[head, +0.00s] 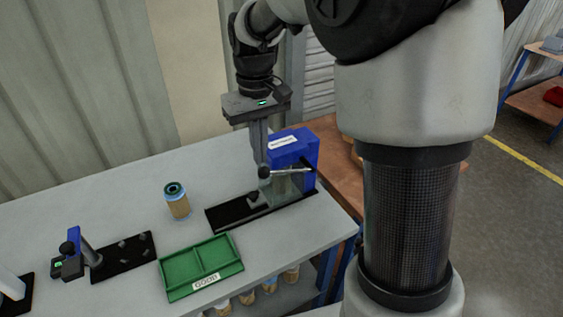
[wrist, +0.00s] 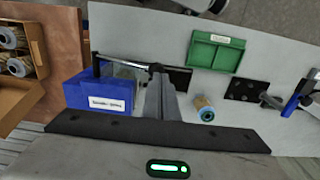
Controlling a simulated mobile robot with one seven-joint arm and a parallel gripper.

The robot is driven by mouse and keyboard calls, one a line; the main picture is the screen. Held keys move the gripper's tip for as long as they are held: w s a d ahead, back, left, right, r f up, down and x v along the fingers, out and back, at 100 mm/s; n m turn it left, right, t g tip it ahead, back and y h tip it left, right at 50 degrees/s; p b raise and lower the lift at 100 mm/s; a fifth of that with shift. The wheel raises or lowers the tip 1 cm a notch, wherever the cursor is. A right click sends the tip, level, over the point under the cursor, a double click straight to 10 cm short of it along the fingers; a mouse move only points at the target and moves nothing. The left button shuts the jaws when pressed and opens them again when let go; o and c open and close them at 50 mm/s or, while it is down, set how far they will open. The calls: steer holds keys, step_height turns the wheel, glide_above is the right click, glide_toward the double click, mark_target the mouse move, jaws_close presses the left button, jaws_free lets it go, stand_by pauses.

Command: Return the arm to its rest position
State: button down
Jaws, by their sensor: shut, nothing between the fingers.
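My gripper (head: 259,158) is shut and empty, pointing down above the back of the grey workbench (head: 120,190). In the head view it hangs just left of the blue box of the press-like device (head: 293,148). In the wrist view its closed fingers (wrist: 160,78) reach toward the device's black base and lever. My arm extends from the upper right, and my column covers the right of the head view. A tan filter cartridge (head: 177,200) with a dark green top stands upright on the bench, left of the device. The cartridge also shows in the wrist view (wrist: 203,107).
An empty green tray (head: 202,267) with two compartments lies at the front. A black pegged plate (head: 124,254) and a small blue-posted device (head: 72,250) stand to its left. Several cartridges sit below the bench edge. A wooden table with a cardboard box (wrist: 20,45) adjoins the bench.

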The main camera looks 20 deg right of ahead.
steer(key=shift+r, duration=0.55)
steer(key=s+d+r+m+t+p, duration=0.1)
steer(key=s+r, duration=0.4)
steer(key=s, duration=0.5)
steer(key=s+d+r+m+t+p, duration=0.1)
steer(key=s+d+r+t+p, duration=0.1)
steer(key=s, duration=0.7)
step_height(320, 180, up, 3)
steer(key=d+t, duration=0.1)
steer(key=t, duration=0.1)
steer(key=shift+s+m+t+p, duration=0.3)
steer(key=shift+s+m, duration=0.1)
